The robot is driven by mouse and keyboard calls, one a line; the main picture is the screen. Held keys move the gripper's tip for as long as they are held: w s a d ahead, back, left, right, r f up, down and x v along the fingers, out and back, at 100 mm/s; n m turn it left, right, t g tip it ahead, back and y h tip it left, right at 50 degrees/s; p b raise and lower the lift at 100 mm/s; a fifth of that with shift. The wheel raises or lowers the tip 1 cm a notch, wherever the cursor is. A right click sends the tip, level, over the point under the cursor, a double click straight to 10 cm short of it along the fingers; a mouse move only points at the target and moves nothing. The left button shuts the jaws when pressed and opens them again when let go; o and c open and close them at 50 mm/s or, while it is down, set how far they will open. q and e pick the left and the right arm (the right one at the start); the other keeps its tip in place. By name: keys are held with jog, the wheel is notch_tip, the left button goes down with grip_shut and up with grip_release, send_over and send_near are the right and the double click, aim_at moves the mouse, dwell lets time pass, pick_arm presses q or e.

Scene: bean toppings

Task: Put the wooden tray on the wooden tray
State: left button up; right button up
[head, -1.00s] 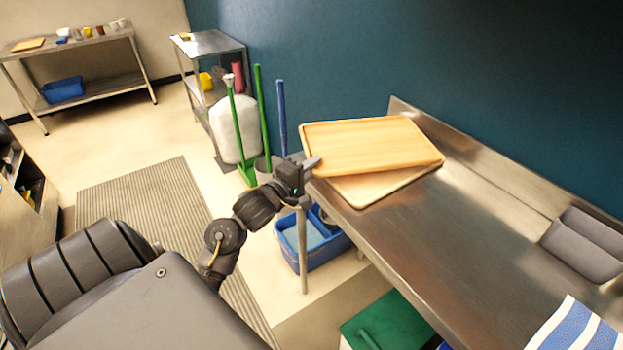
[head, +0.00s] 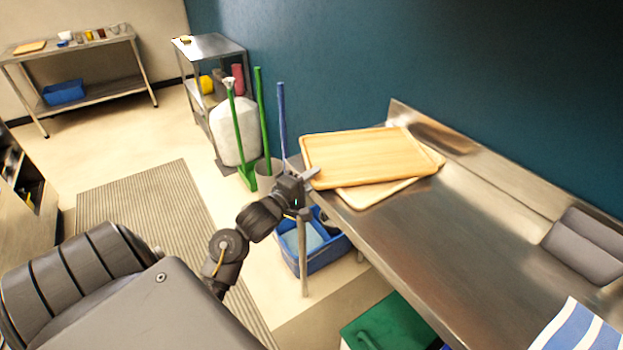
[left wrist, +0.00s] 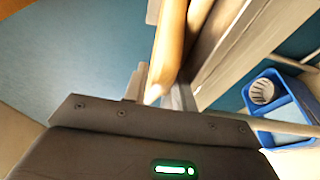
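The upper wooden tray (head: 362,157) lies over a second, paler wooden tray (head: 372,194) on the steel counter. The lower tray shows only along its front and right edges. The two are slightly turned and offset; I cannot tell whether they touch all over. My left gripper (head: 308,178) is at the left front corner of the upper tray. In the left wrist view the upper tray's edge (left wrist: 167,50) sits between the fingers (left wrist: 160,88), which look shut on it. My right gripper is not in view.
The steel counter (head: 455,235) is clear in the middle, with grey bins (head: 585,245) and a striped cloth (head: 578,330) at right. A blue bucket (head: 318,255) stands under its left end. Green and blue handles (head: 263,120) rise behind my left gripper.

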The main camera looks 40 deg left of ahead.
pick_arm(q)
jog(key=s, duration=1.2)
jog(key=shift+a, duration=0.1)
